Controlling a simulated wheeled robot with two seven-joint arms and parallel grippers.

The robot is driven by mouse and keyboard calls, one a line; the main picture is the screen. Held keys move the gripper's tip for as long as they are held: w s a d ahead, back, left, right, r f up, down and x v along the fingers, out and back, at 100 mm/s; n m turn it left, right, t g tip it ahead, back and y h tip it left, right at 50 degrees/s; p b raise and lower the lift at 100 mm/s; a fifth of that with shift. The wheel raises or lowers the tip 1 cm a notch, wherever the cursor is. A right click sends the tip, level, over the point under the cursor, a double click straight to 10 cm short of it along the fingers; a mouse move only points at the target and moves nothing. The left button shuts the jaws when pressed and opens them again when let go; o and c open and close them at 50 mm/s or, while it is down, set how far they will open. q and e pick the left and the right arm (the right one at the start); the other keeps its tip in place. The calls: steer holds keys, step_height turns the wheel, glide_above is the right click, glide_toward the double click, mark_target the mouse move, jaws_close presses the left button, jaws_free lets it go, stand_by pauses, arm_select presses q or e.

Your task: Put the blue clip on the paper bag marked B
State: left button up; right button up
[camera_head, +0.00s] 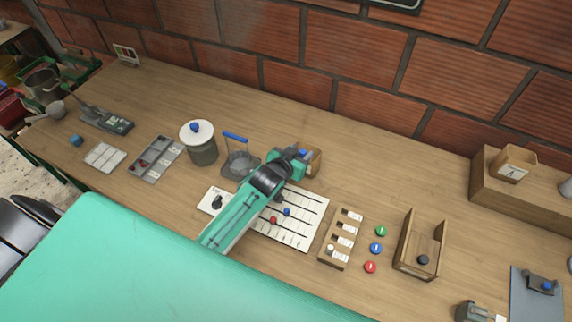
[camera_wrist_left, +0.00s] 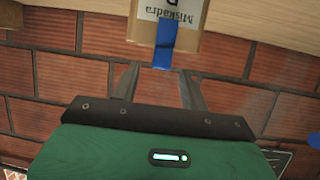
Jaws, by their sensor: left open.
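A brown paper bag (camera_head: 315,162) stands at the back of the table, partly hidden by my left gripper. In the left wrist view the bag (camera_wrist_left: 194,12) appears upside down, with a white label and a partly cut-off letter that looks like B. The blue clip (camera_wrist_left: 165,42) overlaps the bag's upper edge, and part of it sticks out beyond that edge. It shows as a small blue patch (camera_head: 303,153) in the head view. My left gripper (camera_wrist_left: 158,70) is open, its fingertips on either side of the clip, apart from it. My right gripper is not in view.
Another tan bag (camera_head: 513,160) sits on a wooden box (camera_head: 483,185) at the right. Below my left arm lies a white lined board (camera_head: 312,208) with small pieces. A lidded grey pot (camera_head: 203,150) and a blue-handled basket (camera_head: 240,165) stand left of the gripper.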

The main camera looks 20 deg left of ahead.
arm_select(q)
steer(key=b+v, duration=0.2)
steer(key=v, duration=0.9)
stand_by(0.4)
